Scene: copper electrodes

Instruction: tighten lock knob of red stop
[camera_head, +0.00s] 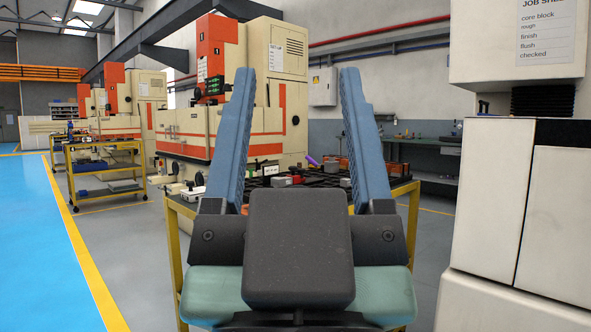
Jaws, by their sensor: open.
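My gripper (297,72) fills the middle of the view. Its two long blue fingers point up and away, wide apart, with nothing between them. Beyond it stands a yellow-framed cart (172,235) with a dark top carrying small parts. A small red part (279,182) lies on the cart top between the fingers in the picture, well past the gripper. I cannot tell whether it is the red stop, and no lock knob can be made out. My gripper hides much of the cart.
A cream and orange machine (190,125) stands behind the cart. A white cabinet (515,210) is close on the right, under a job sheet (547,30). Another yellow cart (105,165) stands at left. The blue floor (35,250) at left is clear.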

